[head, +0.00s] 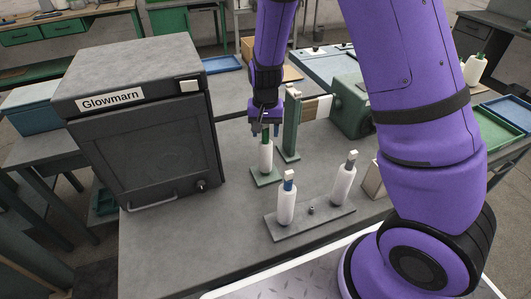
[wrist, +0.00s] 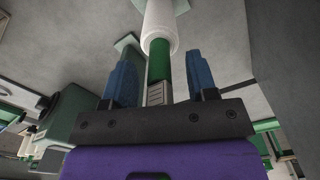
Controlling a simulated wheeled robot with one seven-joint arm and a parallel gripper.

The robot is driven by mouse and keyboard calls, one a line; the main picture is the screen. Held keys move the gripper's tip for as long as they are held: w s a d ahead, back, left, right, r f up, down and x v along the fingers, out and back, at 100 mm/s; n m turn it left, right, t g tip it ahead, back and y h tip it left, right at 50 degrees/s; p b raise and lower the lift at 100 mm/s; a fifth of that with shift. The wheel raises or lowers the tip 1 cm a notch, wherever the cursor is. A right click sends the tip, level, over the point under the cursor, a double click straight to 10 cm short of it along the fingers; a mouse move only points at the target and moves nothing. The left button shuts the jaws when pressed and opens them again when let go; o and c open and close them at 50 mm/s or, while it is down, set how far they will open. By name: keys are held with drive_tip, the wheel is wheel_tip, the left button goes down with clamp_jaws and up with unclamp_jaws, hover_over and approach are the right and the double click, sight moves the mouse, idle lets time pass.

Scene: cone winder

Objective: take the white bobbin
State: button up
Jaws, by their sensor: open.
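A white bobbin (head: 266,156) with a green upper part stands upright on a small green base (head: 268,178) on the grey table. My gripper (head: 265,132) is directly above it, pointing down, with its fingers around the top. In the wrist view, my open gripper (wrist: 161,62) has one blue finger on each side of the green stem (wrist: 160,64). Gaps show between stem and fingers. The white body (wrist: 160,24) lies beyond the fingertips. Two more white bobbins stand on a grey plate (head: 312,222): one with a blue top (head: 287,205), one with a grey top (head: 343,185).
A dark Glowmarn cabinet (head: 148,125) stands left of the bobbin. A green upright post (head: 291,125) with a green machine (head: 352,108) stands close behind and to the right. Another white bobbin (head: 474,69) is at the far right. The table front left is clear.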

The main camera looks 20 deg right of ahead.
drive_tip(key=c, duration=0.9)
